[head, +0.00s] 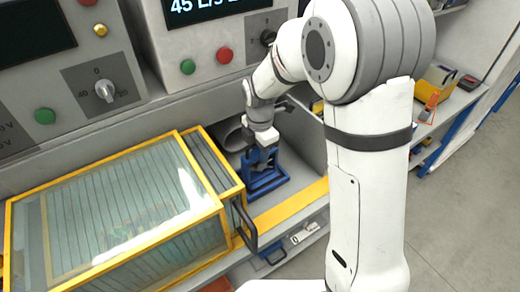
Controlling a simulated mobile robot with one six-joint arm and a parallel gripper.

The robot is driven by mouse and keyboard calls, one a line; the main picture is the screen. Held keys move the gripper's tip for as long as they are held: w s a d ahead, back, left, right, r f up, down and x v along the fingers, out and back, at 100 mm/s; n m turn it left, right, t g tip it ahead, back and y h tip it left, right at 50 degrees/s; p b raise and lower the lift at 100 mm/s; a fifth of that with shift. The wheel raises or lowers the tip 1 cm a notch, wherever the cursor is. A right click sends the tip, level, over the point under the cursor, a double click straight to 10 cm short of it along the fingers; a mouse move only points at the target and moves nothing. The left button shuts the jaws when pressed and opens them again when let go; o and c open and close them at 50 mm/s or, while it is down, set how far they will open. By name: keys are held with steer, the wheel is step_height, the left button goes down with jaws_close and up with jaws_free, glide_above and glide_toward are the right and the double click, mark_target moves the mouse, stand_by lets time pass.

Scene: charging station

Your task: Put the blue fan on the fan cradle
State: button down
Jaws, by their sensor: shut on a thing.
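My gripper (263,152) points down into the open bay to the right of the yellow-framed glass box. It is shut on the upper part of a dark and blue thing, which I take to be the blue fan (261,162). Blue frame parts (265,185) show directly below it, near the bay's front. These may be the fan cradle, but I cannot tell where fan and cradle divide. I cannot tell whether the fan is seated or held just above. The gripper's wrist hides part of the fan from above.
The yellow-framed glass box (120,210) stands close on the left, with a dark handle (244,222) at its right side. A grey round duct (234,134) lies behind the gripper. A yellow strip (290,206) marks the bay's front edge. Control panels rise behind.

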steer(key=c, duration=0.9)
jaws_free()
steer(key=shift+r, duration=3.9)
